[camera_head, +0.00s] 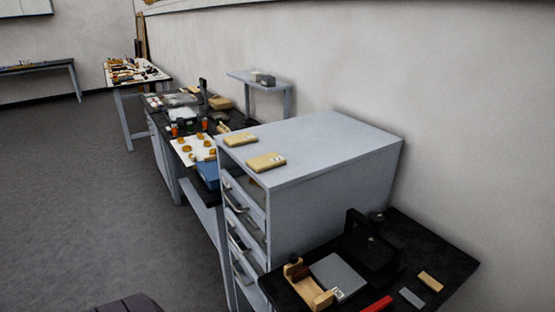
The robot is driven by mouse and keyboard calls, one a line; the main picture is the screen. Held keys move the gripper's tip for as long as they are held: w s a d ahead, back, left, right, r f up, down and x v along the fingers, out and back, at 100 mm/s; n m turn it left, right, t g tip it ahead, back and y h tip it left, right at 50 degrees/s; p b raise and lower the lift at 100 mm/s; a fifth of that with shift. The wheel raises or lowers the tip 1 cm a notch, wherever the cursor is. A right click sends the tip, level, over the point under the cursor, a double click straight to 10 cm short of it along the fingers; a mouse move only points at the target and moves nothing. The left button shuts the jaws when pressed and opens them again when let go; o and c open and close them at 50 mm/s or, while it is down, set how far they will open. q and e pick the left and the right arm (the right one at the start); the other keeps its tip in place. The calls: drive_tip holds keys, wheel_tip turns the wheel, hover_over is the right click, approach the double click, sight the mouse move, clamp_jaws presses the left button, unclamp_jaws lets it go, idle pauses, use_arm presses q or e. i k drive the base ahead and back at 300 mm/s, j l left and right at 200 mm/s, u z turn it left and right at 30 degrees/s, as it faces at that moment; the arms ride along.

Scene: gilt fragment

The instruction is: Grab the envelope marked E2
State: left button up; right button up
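Two yellowish, flat, packet-like envelopes lie on top of the grey drawer cabinet (330,145). The nearer envelope (264,163) is close to the cabinet's front edge. The farther envelope (240,140) lies behind it, near the far end of the top. Each carries a small white label, too small to read, so I cannot tell which is E2. Neither of my grippers is in view.
A black bench (440,252) with a grey plate (338,273) and wooden blocks stands at the near right. A cluttered dark workbench (235,124) stands beyond the cabinet. The grey floor (90,190) at left is clear. A wall runs behind the cabinet.

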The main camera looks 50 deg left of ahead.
sight(265, 162)
drive_tip(key=u, duration=1.6)
